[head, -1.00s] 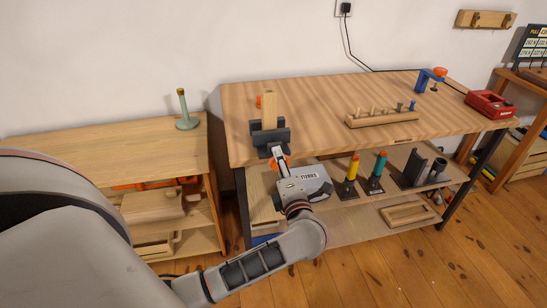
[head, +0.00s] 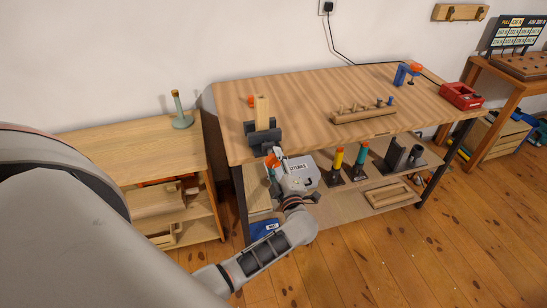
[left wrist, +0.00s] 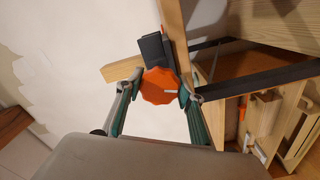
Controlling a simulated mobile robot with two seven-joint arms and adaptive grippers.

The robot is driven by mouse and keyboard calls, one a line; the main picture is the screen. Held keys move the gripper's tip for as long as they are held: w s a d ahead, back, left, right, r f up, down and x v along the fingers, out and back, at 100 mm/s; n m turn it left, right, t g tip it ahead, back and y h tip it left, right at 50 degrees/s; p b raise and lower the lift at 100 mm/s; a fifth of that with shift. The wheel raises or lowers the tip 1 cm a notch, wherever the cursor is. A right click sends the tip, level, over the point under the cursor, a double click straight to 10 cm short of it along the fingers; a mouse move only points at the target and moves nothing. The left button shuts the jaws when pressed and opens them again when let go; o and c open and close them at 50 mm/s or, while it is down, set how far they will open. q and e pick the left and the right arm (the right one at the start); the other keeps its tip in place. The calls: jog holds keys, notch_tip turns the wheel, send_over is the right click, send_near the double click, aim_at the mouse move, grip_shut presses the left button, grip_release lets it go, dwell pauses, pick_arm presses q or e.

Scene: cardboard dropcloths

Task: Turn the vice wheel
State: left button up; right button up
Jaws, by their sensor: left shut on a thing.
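The vice (head: 262,138) is dark grey and sits at the left front edge of the workbench, with an upright wooden piece (head: 262,112) in its jaws. Its orange wheel (left wrist: 160,86) faces my left wrist camera, with a small white mark near its right side. In the head view the wheel (head: 271,161) is mostly covered by my gripper. My left gripper (left wrist: 157,92) is shut on the wheel, with one finger at each side of its rim. It also shows below the vice in the head view (head: 275,168). My right gripper is not in view.
The wooden workbench (head: 290,97) holds a peg rack (head: 363,116), a blue and orange clamp (head: 408,73) and a red box (head: 461,96). Yellow and teal-topped tools (head: 337,165) stand on its lower shelf. A low cabinet (head: 130,140) stands at left.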

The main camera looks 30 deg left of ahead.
pick_arm(q)
jog(key=shift+f, duration=0.15)
dwell(0.3)
jog(key=o, duration=1)
jog(key=shift+o, duration=0.6)
jog(key=v, duration=1.2)
jog(key=shift+r+m, duration=0.2)
jog(key=shift+m, duration=0.1)
